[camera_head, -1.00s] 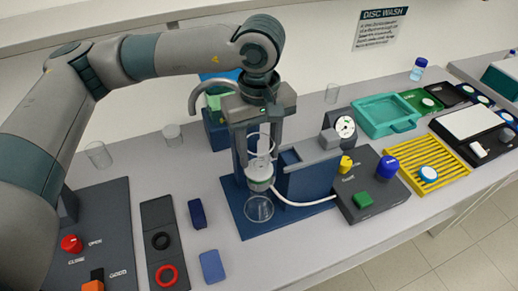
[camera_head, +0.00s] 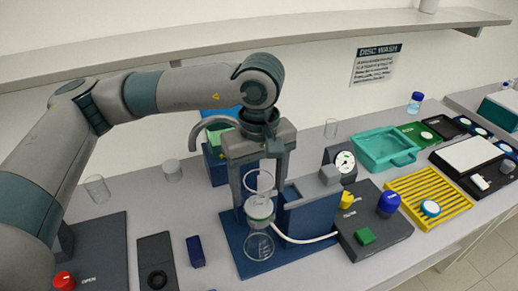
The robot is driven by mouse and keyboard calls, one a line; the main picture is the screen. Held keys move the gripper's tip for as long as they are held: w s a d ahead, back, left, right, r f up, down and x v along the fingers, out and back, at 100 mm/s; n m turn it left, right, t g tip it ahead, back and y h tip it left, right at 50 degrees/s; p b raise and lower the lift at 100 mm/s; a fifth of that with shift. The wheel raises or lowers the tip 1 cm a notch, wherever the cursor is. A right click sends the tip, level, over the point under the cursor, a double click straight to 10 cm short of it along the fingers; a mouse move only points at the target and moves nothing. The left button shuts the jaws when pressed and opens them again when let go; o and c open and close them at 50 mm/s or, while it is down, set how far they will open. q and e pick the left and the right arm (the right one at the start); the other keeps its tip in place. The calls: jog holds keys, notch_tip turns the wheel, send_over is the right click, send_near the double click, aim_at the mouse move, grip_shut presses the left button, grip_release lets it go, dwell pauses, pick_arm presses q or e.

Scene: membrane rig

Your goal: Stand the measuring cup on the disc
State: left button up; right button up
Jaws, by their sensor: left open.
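A clear measuring cup (camera_head: 258,183) stands upright on the pale round holder (camera_head: 260,207) of the blue rig. The disc beneath the cup is hard to make out at this size. A clear flask (camera_head: 258,246) is below the holder on the blue base. My left gripper (camera_head: 260,176) points down over the rig, its fingers open and spread to either side of the cup, apparently not touching it. The gripper body hides part of the rig behind. My right gripper is not in view.
A blue block (camera_head: 308,208), a gauge (camera_head: 345,161) and a dark box with coloured knobs (camera_head: 374,237) stand right of the rig. A teal tray (camera_head: 385,150) and a yellow rack (camera_head: 428,198) lie farther right.

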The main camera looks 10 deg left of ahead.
pick_arm(q)
notch_tip(320, 180, up, 17)
jog(key=b, duration=0.5)
jog(key=shift+f, duration=0.1)
dwell(0.7)
